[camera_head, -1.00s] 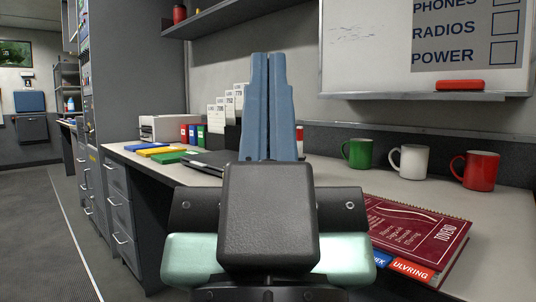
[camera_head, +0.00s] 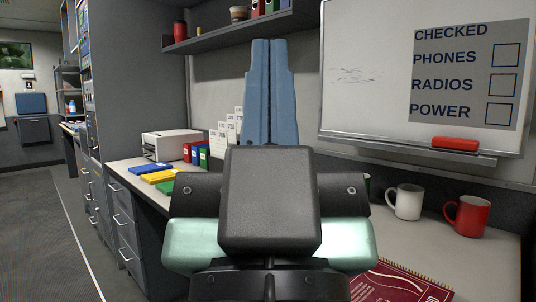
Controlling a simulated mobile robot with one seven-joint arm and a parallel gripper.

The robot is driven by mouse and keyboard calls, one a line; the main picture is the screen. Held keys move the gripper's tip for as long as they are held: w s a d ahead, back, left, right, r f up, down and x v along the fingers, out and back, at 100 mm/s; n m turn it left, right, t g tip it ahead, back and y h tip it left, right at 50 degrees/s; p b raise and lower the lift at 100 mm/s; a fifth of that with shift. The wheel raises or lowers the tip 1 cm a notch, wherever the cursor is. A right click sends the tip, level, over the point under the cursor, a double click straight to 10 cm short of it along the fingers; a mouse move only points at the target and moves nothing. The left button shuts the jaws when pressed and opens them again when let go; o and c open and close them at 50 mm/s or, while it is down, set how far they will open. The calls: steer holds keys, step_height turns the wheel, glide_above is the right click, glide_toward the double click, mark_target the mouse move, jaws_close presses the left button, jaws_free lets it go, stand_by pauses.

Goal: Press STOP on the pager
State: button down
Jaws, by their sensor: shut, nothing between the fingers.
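No pager can be made out in view. My gripper (camera_head: 270,45) is in the middle of the picture, its two blue fingers upright and side by side, shut with nothing held. It is in front of the wall above the desk, and the palm below it hides part of the desk top. Whether anything lies behind the palm cannot be seen.
The desk (camera_head: 490,245) holds a white mug (camera_head: 407,203), a red mug (camera_head: 467,215), a maroon book (camera_head: 400,284), coloured folders (camera_head: 160,177) and a printer (camera_head: 168,146). A whiteboard (camera_head: 370,100) and a shelf (camera_head: 215,38) hang above. Grey floor (camera_head: 40,230) is clear at left.

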step_height(320, 180, up, 39)
steer(key=p, duration=3.6)
steer(key=shift+r, duration=0.1)
